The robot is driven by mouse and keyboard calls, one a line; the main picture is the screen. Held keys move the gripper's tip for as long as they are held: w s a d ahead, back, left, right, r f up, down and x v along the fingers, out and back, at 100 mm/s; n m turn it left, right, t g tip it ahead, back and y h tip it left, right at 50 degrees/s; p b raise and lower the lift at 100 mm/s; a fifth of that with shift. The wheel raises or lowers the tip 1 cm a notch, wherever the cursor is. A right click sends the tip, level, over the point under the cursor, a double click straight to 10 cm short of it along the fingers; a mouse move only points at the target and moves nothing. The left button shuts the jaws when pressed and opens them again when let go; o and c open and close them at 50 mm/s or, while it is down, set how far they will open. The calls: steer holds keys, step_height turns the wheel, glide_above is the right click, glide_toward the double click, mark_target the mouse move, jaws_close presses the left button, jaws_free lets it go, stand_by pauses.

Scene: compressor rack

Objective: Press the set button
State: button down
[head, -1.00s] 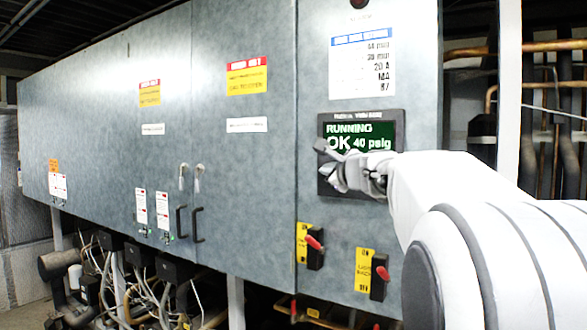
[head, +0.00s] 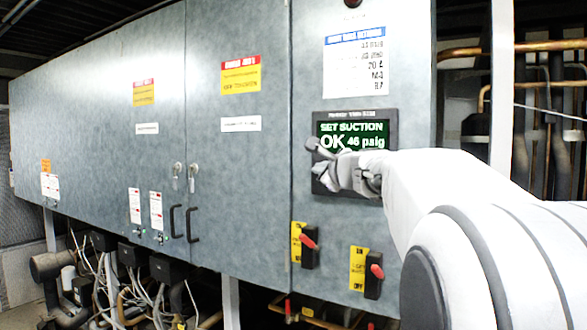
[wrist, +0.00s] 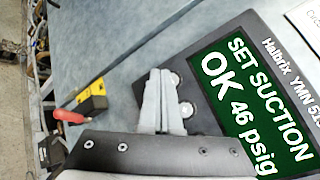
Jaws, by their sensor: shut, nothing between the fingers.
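The controller panel (head: 385,122) is a dark box on the grey cabinet. Its green screen (wrist: 255,100) reads "SET SUCTION", "OK" and "46 psig" in the wrist view. Two round grey buttons (wrist: 186,109) show beside the screen on the panel's edge strip; their labels cannot be read, so I cannot tell which is the set button. My gripper (wrist: 160,75) is shut and empty, its fingertips at the panel's edge close to the buttons. I cannot tell if they touch. In the head view, my gripper (head: 312,146) covers the panel's lower left.
Two red-handled switches (head: 309,241) on yellow plates sit below the panel. A settings label (head: 357,65) is above it. Cabinet doors with black handles (head: 194,224) lie to the left. Copper pipes (head: 530,46) run at the right.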

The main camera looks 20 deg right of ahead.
steer(key=shift+a, duration=0.1)
steer(key=shift+s+a, duration=0.8)
steer(key=shift+a, duration=0.2)
steer(key=shift+s+a, duration=0.75)
steer(key=shift+a, duration=0.2)
steer(key=s+a+f+n+g+y, duration=0.5)
steer(key=s+a+f+n+g, duration=0.1)
steer(key=s+a+f+n, duration=0.9)
steer(key=s+f+n+g+h, duration=0.3)
steer(key=s+f+n+g, duration=0.2)
steer(key=s+f+n, duration=0.7)
steer(key=s+f, duration=0.3)
steer(key=s, duration=0.1)
steer(key=shift+a+f+g, duration=0.3)
steer(key=shift+a+f, duration=0.1)
